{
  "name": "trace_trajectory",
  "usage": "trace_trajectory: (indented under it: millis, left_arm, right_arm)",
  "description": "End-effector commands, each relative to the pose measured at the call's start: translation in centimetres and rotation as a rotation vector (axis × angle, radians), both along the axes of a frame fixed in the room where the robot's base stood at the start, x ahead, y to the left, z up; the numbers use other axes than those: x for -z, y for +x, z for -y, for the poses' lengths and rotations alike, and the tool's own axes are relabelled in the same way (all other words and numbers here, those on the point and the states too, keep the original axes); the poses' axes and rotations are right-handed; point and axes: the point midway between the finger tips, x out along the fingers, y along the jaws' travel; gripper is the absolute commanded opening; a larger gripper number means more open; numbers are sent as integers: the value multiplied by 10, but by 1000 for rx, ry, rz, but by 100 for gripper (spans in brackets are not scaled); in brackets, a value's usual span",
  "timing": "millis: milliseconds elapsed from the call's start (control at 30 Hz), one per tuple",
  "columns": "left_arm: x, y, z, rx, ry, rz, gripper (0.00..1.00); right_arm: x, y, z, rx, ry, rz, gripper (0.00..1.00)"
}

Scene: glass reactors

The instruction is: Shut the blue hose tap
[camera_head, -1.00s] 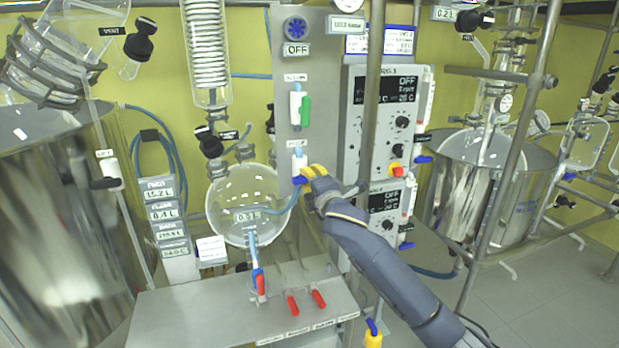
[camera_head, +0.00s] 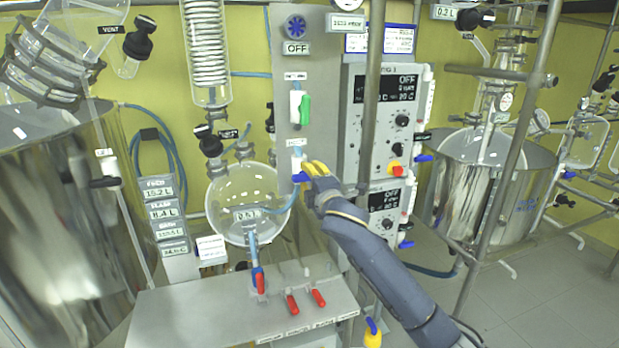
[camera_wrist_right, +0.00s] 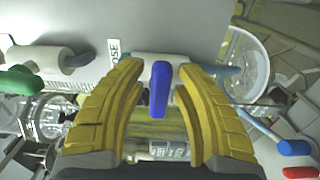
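The blue hose tap has a white body (camera_head: 297,162) low on the grey panel (camera_head: 320,70) in the head view. Its blue handle (camera_head: 300,177) sits at the lower end, just left of my right gripper (camera_head: 312,169). In the right wrist view the blue handle (camera_wrist_right: 159,90) stands between the two yellow fingers of my right gripper (camera_wrist_right: 160,72). The fingers are open, with a gap on each side of the handle. My left gripper is not in view.
A green-handled tap (camera_head: 305,109) is on the panel above. A round glass flask (camera_head: 240,200) hangs to the left, and the control box (camera_head: 375,135) and a vertical metal pole (camera_head: 372,90) stand close on the right. Red-handled valves (camera_head: 292,304) are on the bench below.

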Motion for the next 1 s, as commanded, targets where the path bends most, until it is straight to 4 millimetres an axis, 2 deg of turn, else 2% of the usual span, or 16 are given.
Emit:
trace_trajectory:
  millis: [67,333,467,1000]
  left_arm:
    - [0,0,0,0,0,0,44]
    - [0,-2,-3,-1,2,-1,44]
    - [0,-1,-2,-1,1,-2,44]
    - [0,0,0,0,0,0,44]
  right_arm:
    - [0,0,0,0,-1,-1,42]
    - [1,-1,0,-1,-1,-1,42]
    - [2,-8,2,0,-2,-2,42]
    - [1,-87,27,-1,-1,-1,42]
